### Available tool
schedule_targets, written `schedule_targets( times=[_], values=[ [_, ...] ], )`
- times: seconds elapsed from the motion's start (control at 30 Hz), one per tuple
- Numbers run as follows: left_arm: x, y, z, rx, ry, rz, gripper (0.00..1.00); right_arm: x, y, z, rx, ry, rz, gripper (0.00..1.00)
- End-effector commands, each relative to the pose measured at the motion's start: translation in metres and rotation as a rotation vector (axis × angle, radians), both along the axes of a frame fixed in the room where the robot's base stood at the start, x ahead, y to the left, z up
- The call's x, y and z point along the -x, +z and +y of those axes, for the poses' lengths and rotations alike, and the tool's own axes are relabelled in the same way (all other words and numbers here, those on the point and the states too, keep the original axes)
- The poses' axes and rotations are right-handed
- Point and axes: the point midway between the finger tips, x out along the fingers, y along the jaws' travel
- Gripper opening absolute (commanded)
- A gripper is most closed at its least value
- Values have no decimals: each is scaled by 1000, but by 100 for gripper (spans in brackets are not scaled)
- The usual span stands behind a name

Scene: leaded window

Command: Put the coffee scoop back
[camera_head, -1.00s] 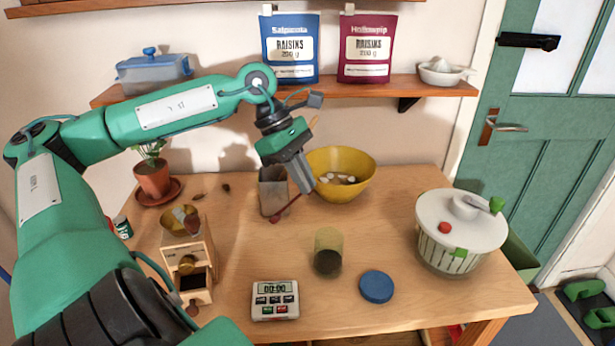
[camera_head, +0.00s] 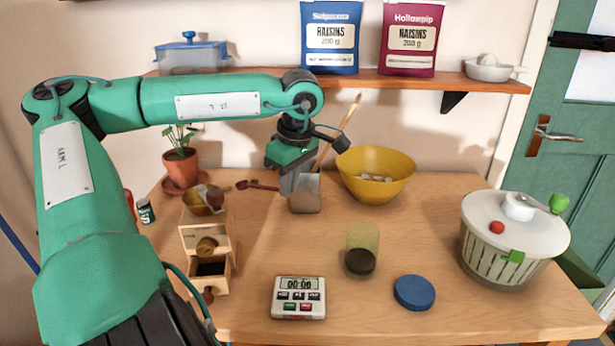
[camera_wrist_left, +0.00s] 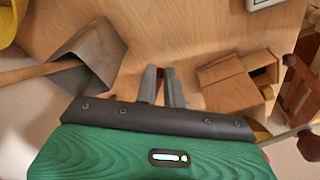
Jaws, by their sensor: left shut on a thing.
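The dark red coffee scoop (camera_head: 256,186) sticks out to the left from my left gripper (camera_head: 287,194), its small bowl at the far end. The gripper is shut on its handle and holds it above the table. In the left wrist view a reddish piece shows between the fingers (camera_wrist_left: 163,88). A grey metal holder (camera_head: 308,195) is just right of the gripper, partly hidden behind it, with a wooden handle (camera_head: 345,120) leaning out. The holder also shows in the left wrist view (camera_wrist_left: 90,55). A glass jar (camera_head: 362,243) with dark contents stands open; a blue lid (camera_head: 414,292) lies beside it.
A wooden grinder (camera_head: 192,240) stands left, its drawer open. A timer (camera_head: 299,297) is in front, a salad spinner (camera_head: 514,245) at right, a potted plant (camera_head: 180,165) at back left. The table's middle is fairly clear.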

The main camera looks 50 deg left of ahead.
Motion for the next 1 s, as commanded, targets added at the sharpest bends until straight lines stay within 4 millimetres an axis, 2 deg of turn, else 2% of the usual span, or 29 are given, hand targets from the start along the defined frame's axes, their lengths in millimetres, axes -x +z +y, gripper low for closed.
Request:
schedule_targets(
  times=[0.03, 0.1, 0.3, 0.43, 0.6, 1.0],
  values=[
    [3, -10, 7, -40, 4, 10, 0, 0, 6, 0, -3, -1, -12, 100],
    [7, -13, 17, -87, 9, 23, 0, 1, 21, 0, -6, -3, -20, 100],
    [17, -17, 37, -186, 23, 52, 0, 9, 60, -2, -11, -6, -41, 100],
    [21, -17, 44, -217, 29, 63, 0, 13, 75, -3, -13, -7, -47, 100],
    [23, -15, 47, -232, 32, 69, 0, 16, 83, -3, -13, -7, -49, 100],
    [23, -14, 47, -231, 32, 69, 0, 15, 81, -3, -13, -7, -47, 100]
  ],
)
